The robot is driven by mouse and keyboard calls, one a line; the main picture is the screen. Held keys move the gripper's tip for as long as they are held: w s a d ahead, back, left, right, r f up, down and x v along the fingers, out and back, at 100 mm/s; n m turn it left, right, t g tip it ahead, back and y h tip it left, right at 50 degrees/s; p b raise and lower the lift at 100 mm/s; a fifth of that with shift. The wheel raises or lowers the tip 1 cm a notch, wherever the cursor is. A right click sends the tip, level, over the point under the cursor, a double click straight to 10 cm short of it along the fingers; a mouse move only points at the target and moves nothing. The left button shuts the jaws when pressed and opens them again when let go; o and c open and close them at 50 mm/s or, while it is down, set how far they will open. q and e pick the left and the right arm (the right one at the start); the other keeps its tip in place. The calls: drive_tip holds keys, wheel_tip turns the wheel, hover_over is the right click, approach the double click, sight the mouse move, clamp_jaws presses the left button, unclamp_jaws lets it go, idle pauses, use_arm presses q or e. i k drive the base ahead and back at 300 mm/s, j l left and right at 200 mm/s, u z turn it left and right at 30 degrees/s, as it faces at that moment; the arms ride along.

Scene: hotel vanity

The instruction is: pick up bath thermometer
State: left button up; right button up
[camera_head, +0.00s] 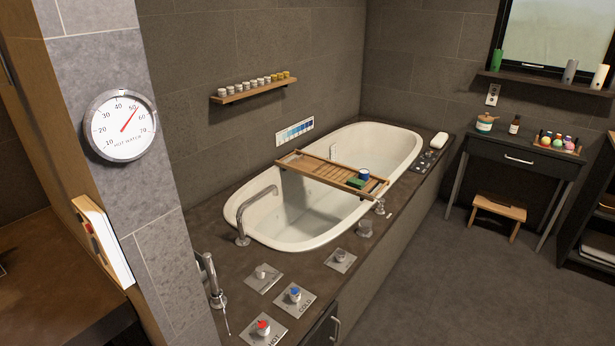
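I cannot clearly single out a bath thermometer. A small white upright piece (333,151) shows at the tub's far inner wall, too small to identify. A round white dial (121,125) marked HOT WATER, with a red needle a little past 50, is fixed to the tiled pillar at the left. A wooden caddy (330,172) lies across the white bathtub (300,238). On its right part are a blue cup-like item (364,174) and a green block (355,183). Neither of my grippers is in view.
The dark tub deck holds a curved spout (243,215), a red-topped HOT knob (263,327) and a blue-topped COLD knob (295,294). A wall shelf (254,90) carries several small jars. A dark side table (520,152) and wooden stool (499,208) stand right. The floor between is clear.

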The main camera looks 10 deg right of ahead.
sight(363, 174)
drive_tip(key=u, duration=0.5)
drive_tip(key=l+u, duration=0.15)
drive_tip(key=u, duration=0.3)
drive_tip(key=i+l+u, duration=0.1)
drive_tip(key=u, duration=0.9)
drive_tip(key=l+u, duration=0.15)
drive_tip(key=u, duration=0.3)
drive_tip(key=k+l, duration=0.2)
drive_tip(key=l, duration=0.5)
drive_tip(key=k+l, duration=0.15)
drive_tip(key=l, duration=0.55)
drive_tip(key=k+l, duration=0.2)
drive_tip(key=l, duration=0.5)
drive_tip(key=k+l+u, duration=0.1)
drive_tip(key=l, duration=0.6)
drive_tip(key=k+l, duration=0.25)
drive_tip(key=l, duration=0.45)
drive_tip(key=k+l, duration=0.25)
drive_tip(key=l, duration=0.4)
drive_tip(key=k+l, duration=0.2)
drive_tip(key=l, duration=0.5)
drive_tip(key=k+l, duration=0.2)
drive_tip(key=l, duration=0.45)
drive_tip(key=i+l+u, duration=0.05)
